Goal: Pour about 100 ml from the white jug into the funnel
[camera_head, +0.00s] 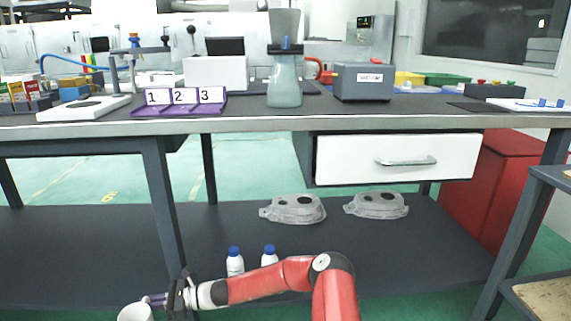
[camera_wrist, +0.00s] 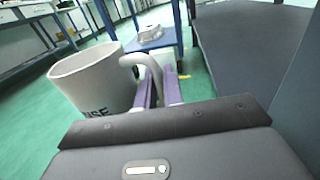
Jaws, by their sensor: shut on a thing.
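The white jug (camera_wrist: 85,85) is at the left of the wrist view, with dark letters partly hidden low on its side. My gripper (camera_wrist: 158,85) is shut on the jug's handle (camera_wrist: 128,60) with its purple fingers. The inside of the jug cannot be seen. In the head view the jug (camera_head: 136,313) is cut by the bottom edge, and my gripper (camera_head: 163,299) is beside it, low in front of the bench. What looks like the funnel (camera_head: 285,24) is a grey, see-through piece atop a greenish flask (camera_head: 284,92) on the bench top.
The bench (camera_head: 250,124) has a white drawer (camera_head: 395,157) and a lower shelf with two castings (camera_head: 293,209) (camera_head: 377,205) and two blue-capped bottles (camera_head: 235,264) (camera_head: 269,256). Beside the flask stand a grey box (camera_head: 363,82) and a purple numbered stand (camera_head: 180,110).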

